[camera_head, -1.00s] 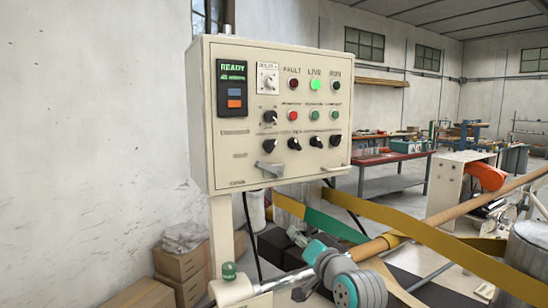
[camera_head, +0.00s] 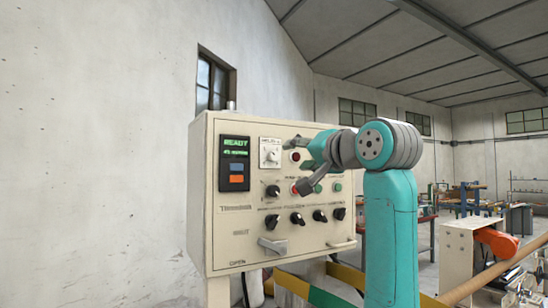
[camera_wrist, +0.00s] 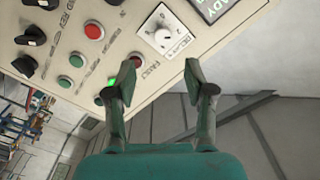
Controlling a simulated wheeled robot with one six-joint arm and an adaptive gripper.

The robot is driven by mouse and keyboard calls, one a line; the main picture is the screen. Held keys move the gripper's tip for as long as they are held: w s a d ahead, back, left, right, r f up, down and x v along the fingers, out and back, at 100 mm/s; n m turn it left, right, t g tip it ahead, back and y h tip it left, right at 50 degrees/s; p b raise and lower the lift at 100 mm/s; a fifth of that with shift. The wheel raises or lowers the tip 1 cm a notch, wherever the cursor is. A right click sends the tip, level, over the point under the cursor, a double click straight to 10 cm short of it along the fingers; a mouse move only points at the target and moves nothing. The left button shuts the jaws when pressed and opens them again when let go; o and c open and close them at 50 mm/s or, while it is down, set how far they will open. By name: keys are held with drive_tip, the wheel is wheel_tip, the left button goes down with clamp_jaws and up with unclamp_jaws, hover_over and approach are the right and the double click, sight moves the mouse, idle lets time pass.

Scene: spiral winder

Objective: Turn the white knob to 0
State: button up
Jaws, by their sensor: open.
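The white knob (camera_head: 270,155) sits on a small white dial plate near the top of the cream control panel (camera_head: 225,262), right of the READY display. In the wrist view the white knob (camera_wrist: 163,37) lies beyond my fingertips, roughly in line with the gap between them. Marks ring it, but I cannot read its setting. My gripper (camera_head: 298,166) is open and empty, in front of the panel and right of the knob in the head view. In the wrist view both fingers of my gripper (camera_wrist: 159,70) are apart, with the knob clear of them.
Black selector knobs (camera_head: 297,218), a red button (camera_wrist: 94,31) and green buttons are close by on the panel. A lit green lamp (camera_wrist: 113,83) is near the left finger. A handle (camera_head: 272,246) sticks out lower down. The wall (camera_head: 90,150) at left is bare.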

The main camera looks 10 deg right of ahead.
sight(276, 155)
drive_tip(key=x, duration=1)
drive_tip(key=shift+w+a+r, duration=0.15)
drive_tip(key=shift+w+r, duration=0.05)
drive_tip(key=shift+w, duration=0.15)
clamp_jaws()
